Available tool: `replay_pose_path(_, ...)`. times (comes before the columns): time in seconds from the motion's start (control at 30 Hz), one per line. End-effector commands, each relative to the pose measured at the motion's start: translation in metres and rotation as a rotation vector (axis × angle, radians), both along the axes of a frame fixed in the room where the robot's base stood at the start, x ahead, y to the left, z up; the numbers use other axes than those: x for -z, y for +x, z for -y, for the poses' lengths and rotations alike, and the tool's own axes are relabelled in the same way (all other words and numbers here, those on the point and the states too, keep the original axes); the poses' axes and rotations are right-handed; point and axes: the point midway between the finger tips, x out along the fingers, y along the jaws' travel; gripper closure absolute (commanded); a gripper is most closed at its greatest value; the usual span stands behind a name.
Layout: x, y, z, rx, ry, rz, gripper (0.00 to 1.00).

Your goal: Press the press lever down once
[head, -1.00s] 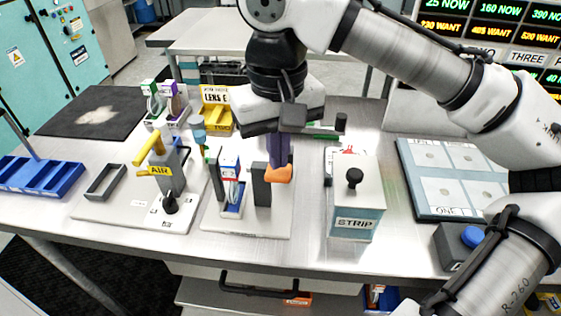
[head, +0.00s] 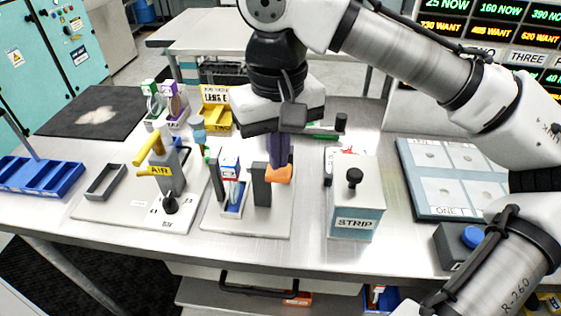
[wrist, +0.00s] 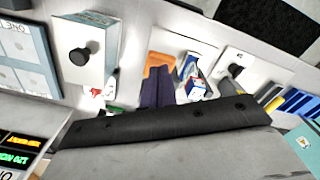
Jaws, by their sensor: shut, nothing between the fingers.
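The press (head: 261,186) is a grey upright post on a pale base plate, with an orange lever end (head: 279,174) at its right side. The orange piece also shows in the wrist view (wrist: 158,62). My gripper (head: 280,158) is shut and empty, its purple fingers pointing down right at the orange piece. The fingers also show in the wrist view (wrist: 157,88). They overlap the lever in both views; I cannot tell whether they touch it. A white, red and blue module (head: 231,172) stands left of the post.
The STRIP box (head: 354,205) with a black knob stands to the right. The AIR fixture (head: 163,172) with a yellow handle stands to the left. A green piece and black knob (head: 341,121) lie behind. The bench front strip is clear.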

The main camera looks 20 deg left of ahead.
Motion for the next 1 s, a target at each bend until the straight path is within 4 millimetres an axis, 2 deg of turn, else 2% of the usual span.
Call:
replay_pose_path(0.27,0.003,0.0,0.0,0.0,0.0,0.0,1.0)
replay_pose_path(1.0,0.033,0.0,0.0,0.0,-0.001,-0.001,1.0)
